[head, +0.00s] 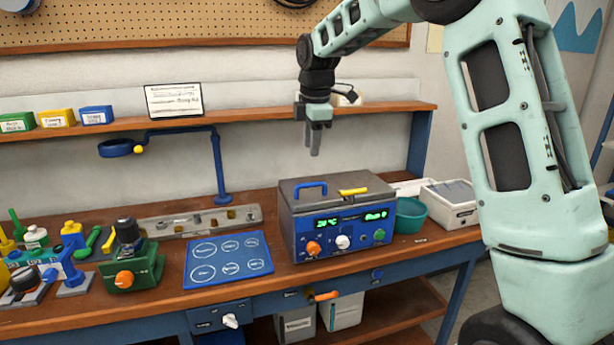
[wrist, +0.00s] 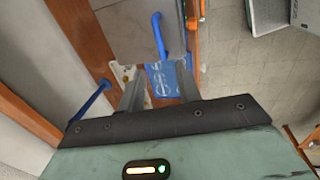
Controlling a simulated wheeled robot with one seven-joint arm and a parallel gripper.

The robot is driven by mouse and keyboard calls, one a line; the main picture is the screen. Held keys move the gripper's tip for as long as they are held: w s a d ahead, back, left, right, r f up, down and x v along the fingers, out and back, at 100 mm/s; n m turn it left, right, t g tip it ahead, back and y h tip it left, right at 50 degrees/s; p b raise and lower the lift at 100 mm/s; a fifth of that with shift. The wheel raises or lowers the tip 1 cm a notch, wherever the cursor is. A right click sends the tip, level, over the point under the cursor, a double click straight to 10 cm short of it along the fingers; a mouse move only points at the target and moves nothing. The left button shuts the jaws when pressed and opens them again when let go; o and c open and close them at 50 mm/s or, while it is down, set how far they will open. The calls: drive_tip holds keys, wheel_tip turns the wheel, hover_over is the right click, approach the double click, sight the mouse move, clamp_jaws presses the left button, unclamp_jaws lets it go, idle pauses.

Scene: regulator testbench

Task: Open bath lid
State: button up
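The bath (head: 338,232) is a grey box with a blue front panel, green displays and knobs, standing on the bench. Its grey lid (head: 345,183) lies flat and closed on top. A blue handle (head: 310,186) stands at the lid's left, and a yellow piece (head: 354,191) sits near its front edge. My gripper (head: 315,150) points down in the air above the lid, apart from it. In the wrist view my gripper (wrist: 160,92) shows two fingers spread with nothing between them.
A blue mat (head: 228,259) with printed circles lies left of the bath. A blue stand (head: 219,170) with a ring rises behind it. A teal bowl (head: 410,215) and white bins (head: 452,205) are close on the right. A shelf (head: 240,123) runs behind.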

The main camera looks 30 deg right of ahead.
sight(309, 184)
drive_tip(key=f, duration=0.3)
drive_tip(key=w+f+p, duration=0.1)
drive_tip(key=f, duration=0.3)
drive_tip(key=w+f, duration=0.1)
drive_tip(key=f, duration=0.2)
drive_tip(key=shift+d+f, duration=0.25)
clamp_jaws()
